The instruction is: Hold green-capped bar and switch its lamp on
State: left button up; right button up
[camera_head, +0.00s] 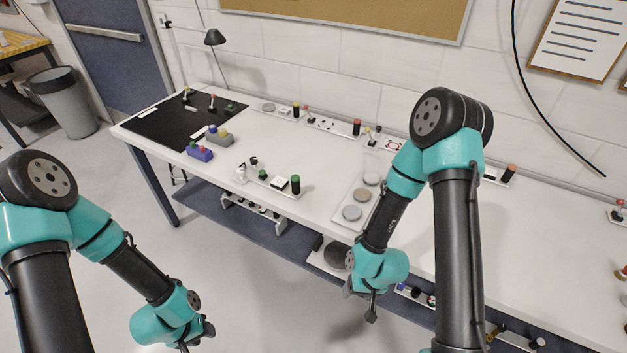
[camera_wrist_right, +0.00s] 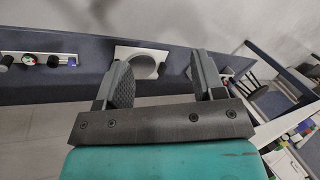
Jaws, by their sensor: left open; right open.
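The green-capped bar (camera_head: 295,184) is a short black upright cylinder with a green top. It stands at the right end of a white plate (camera_head: 270,183) near the table's front edge. The plate also carries a white block with a dark top and smaller dark parts, one with a green top (camera_head: 263,174); I cannot tell which is the lamp. My right gripper (camera_head: 362,302) hangs in front of the table edge, right of and nearer than the bar. In the right wrist view it is open and empty (camera_wrist_right: 163,70). My left gripper (camera_head: 197,343) is low at the bottom edge, partly cut off, apart from everything.
Blue and grey blocks (camera_head: 200,153) with coloured knobs sit left of the plate. A panel of round grey discs (camera_head: 352,212) lies to its right. Red-capped (camera_head: 356,127) and orange-capped bars (camera_head: 508,172) stand along the back. A lower shelf (camera_head: 215,205) holds more fixtures.

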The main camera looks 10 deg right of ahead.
aim_at(297, 185)
jog(key=w+d+r+m+t, duration=0.2)
jog(key=w+r+m, duration=0.5)
jog(key=r, duration=0.7)
jog(key=w+a+m+y, duration=0.1)
jog(key=w+m, duration=0.2)
jog(key=w, duration=0.1)
jog(key=w+a+m+y, duration=0.1)
jog(key=w+m, duration=0.2)
jog(key=w, duration=0.1)
jog(key=w+m+y, duration=0.2)
jog(key=w, duration=0.2)
jog(key=shift+w+a+m, duration=0.25)
jog(key=shift+a+m, duration=0.15)
jog(key=w+r+m+t+y, duration=0.1)
jog(key=w+m, duration=0.1)
jog(key=w, duration=0.1)
jog(key=w+r+m+t+y, duration=0.1)
jog(key=w+m, duration=0.1)
jog(key=w, duration=0.2)
jog(key=w+r+m+t+y, duration=0.1)
jog(key=w+y, duration=0.1)
jog(key=w, duration=0.1)
jog(key=shift+w+r+m, duration=0.2)
jog(key=shift+r+m, duration=0.1)
jog(key=shift+m, duration=0.1)
jog(key=shift+a+f, duration=0.1)
jog(key=shift+a, duration=0.05)
